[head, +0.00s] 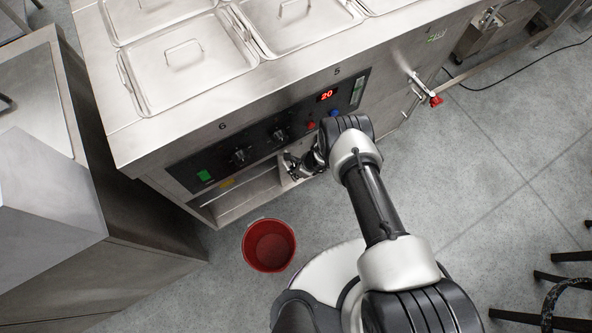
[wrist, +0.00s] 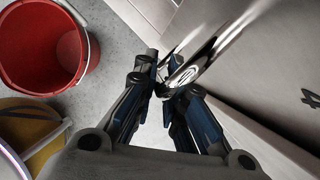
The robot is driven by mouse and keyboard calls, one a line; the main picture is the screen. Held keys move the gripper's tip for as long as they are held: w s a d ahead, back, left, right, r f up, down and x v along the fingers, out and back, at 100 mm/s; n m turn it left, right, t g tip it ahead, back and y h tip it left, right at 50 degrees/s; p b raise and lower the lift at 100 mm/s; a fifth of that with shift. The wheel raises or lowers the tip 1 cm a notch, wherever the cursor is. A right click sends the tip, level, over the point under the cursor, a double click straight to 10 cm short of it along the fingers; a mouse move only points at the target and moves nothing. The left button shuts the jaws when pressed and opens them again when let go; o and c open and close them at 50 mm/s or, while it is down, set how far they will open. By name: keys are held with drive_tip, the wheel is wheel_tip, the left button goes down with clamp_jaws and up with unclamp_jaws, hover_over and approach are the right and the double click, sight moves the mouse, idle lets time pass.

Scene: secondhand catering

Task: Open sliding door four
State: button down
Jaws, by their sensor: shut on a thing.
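My gripper (head: 303,166) is at the front of the steel cabinet, just below its black control panel. In the wrist view my gripper (wrist: 168,88) has its fingers closed around a shiny metal bar handle (wrist: 208,55). The handle is on the flat grey door (wrist: 262,60), which bears a dark "4" at the right edge of the wrist view. In the head view my arm covers most of this door and the handle. An open compartment (head: 246,198) shows left of the gripper, below the panel.
A red bucket (head: 269,246) stands on the floor in front of the open compartment; it also shows in the wrist view (wrist: 45,45). A valve with a red handle (head: 435,100) sticks out from the cabinet's right part. Lidded pans (head: 185,60) sit on top.

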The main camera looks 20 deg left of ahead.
drive_tip(key=c, duration=1.7)
unclamp_jaws()
drive_tip(key=shift+o, duration=0.2)
drive_tip(key=v, duration=1.2)
